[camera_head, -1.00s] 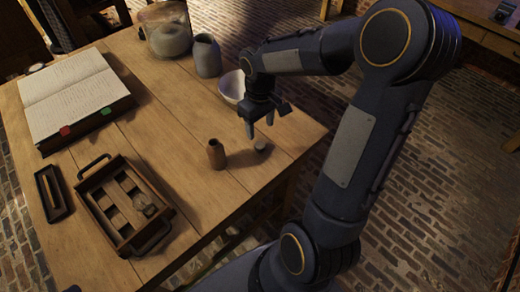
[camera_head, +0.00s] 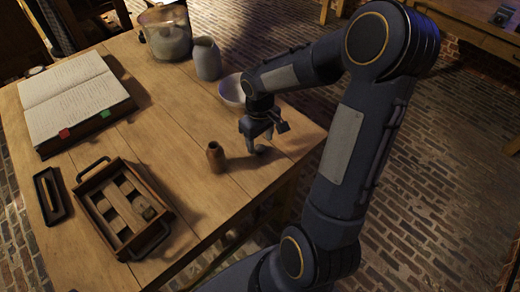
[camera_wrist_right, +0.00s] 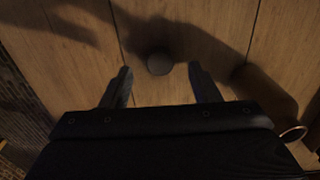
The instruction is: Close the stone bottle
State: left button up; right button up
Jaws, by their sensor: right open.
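A small brown bottle (camera_head: 215,157) stands upright near the front edge of the wooden table, its mouth uncovered. In the right wrist view the bottle (camera_wrist_right: 270,100) is at the lower right, with its rim showing. A small round stopper-like piece (camera_wrist_right: 160,63) lies on the table to the right of the bottle. My right gripper (camera_head: 259,143) is open just above this piece, which shows between the fingertips in the wrist view and is partly hidden in the head view. My left gripper is not in view.
A white bowl (camera_head: 232,90) stands behind my right gripper. A grey jug (camera_head: 207,60) and a glass jar (camera_head: 168,36) stand at the back. A wooden tray (camera_head: 88,203) and an open book (camera_head: 72,100) are at left. The table between tray and bottle is clear.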

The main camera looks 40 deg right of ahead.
aim_at(260, 151)
jog(key=shift+f, duration=1.45)
jog(key=shift+c, duration=0.3)
jog(key=c, duration=1)
